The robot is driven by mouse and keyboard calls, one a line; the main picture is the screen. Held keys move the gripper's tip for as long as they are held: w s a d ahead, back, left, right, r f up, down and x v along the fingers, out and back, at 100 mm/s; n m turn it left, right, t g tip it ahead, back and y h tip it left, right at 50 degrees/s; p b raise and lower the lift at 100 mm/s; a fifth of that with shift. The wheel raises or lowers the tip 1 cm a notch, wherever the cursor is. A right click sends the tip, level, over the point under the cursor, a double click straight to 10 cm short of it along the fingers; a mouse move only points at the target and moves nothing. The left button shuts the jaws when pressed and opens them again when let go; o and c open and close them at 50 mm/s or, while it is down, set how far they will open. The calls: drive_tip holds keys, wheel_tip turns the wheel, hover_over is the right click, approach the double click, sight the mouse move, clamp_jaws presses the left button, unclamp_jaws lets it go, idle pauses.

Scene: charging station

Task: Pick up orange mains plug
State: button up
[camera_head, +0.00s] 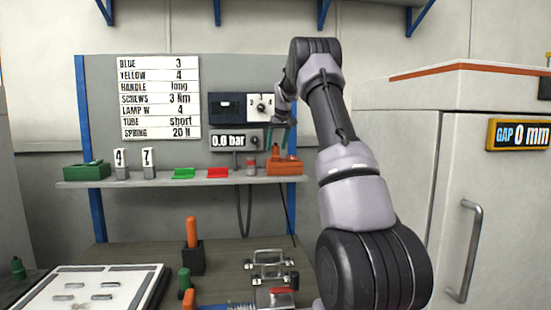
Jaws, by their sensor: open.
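My gripper (277,128) is at the end of my raised arm, in front of the panel at the shelf's right end. It is small and partly hidden by my wrist; it is open. An orange block-like thing (286,168) sits below it on the right end of the shelf, with a smaller orange piece on top. This may be the orange mains plug or its holder; I cannot tell which. My gripper appears above it, and I see no contact. Another orange piece (190,298) shows at the bottom edge, cut off, and its kind is unclear.
The shelf (135,181) also bears a green box (87,171), number blocks, green and red pieces and a small red-topped cylinder. Above are a pressure display (235,141) and a dial unit (262,107). An orange handle (192,232) stands in a black block on the bench.

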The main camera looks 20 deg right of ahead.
sight(276, 155)
drive_tip(key=x, duration=0.3)
drive_tip(key=shift+r, duration=0.1)
clamp_jaws()
